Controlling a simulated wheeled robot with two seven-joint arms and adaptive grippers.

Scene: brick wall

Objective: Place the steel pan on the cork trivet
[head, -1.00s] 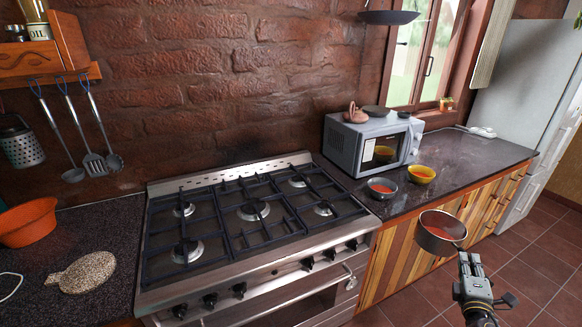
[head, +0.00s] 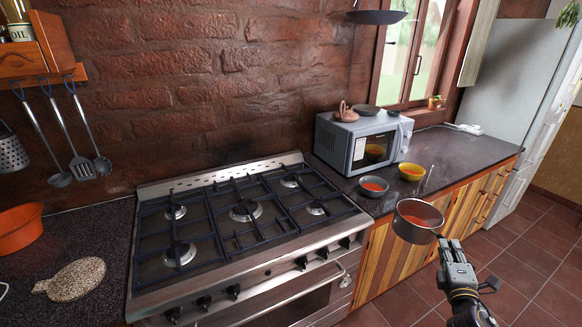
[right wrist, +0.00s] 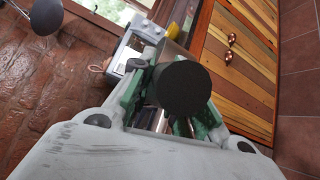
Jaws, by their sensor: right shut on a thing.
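The steel pan (head: 418,221) holds something orange-red and is in the air in front of the right counter. My right gripper (head: 446,247) is shut on the pan's handle, and the dark round handle end (right wrist: 184,88) fills the space between the fingers in the right wrist view. The pan looks about level. The cork trivet (head: 77,279), round, speckled and with a short tab, lies bare on the left counter, far left of the pan. My left gripper is not in view.
A gas stove (head: 243,232) lies between the pan and the trivet. A grey bowl (head: 372,188) and a yellow bowl (head: 411,172) sit by the microwave (head: 362,143). An orange bowl (head: 20,231) stands behind the trivet. Utensils (head: 81,168) hang above the left counter.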

